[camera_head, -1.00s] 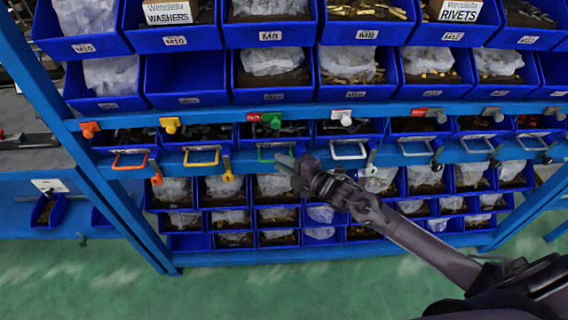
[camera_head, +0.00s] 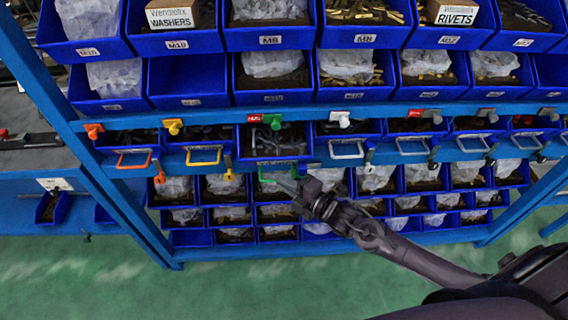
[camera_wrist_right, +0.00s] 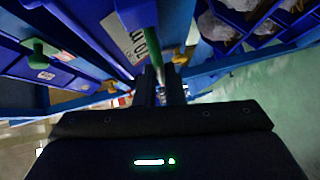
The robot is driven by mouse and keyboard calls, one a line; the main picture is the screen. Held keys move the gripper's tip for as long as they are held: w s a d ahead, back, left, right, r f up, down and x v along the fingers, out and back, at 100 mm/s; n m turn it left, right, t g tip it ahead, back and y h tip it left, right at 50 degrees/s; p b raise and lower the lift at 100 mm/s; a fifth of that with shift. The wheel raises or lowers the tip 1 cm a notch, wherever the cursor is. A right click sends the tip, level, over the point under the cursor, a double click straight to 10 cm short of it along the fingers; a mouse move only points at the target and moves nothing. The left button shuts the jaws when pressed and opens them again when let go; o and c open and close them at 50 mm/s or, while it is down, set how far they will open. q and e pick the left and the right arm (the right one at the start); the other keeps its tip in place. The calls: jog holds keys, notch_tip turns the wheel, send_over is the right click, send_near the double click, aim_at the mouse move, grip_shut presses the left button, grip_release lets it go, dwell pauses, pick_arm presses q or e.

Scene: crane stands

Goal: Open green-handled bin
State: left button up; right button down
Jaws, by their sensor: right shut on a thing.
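The green-handled bin (camera_head: 258,158) is a blue bin in the middle row of the rack. It sticks out toward me past its neighbours, and its grey contents show. Its green handle (camera_head: 268,185) hangs at the front, partly hidden by my right gripper (camera_head: 288,187). My right gripper is shut on the handle. In the right wrist view the green handle (camera_wrist_right: 157,54) runs down between my two dark fingers (camera_wrist_right: 160,88). My left gripper is not in view.
Bins with an orange handle (camera_head: 133,160), a yellow handle (camera_head: 204,156) and a white handle (camera_head: 346,150) share the row. A green clip (camera_head: 272,121) sits above the green-handled bin. Loaded bins lie above and below. The green floor (camera_head: 300,290) in front is clear.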

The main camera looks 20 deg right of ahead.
jog(key=s+a+p, duration=0.3)
jog(key=s, duration=0.8)
jog(key=shift+s+a, duration=0.2)
jog(key=shift+s, duration=0.1)
jog(key=c, duration=1.5)
grip_release()
jog(key=shift+c, duration=0.2)
jog(key=b+v, duration=0.1)
jog(key=v, duration=0.6)
jog(key=shift+s+d, duration=0.25)
jog(key=shift+s, duration=0.05)
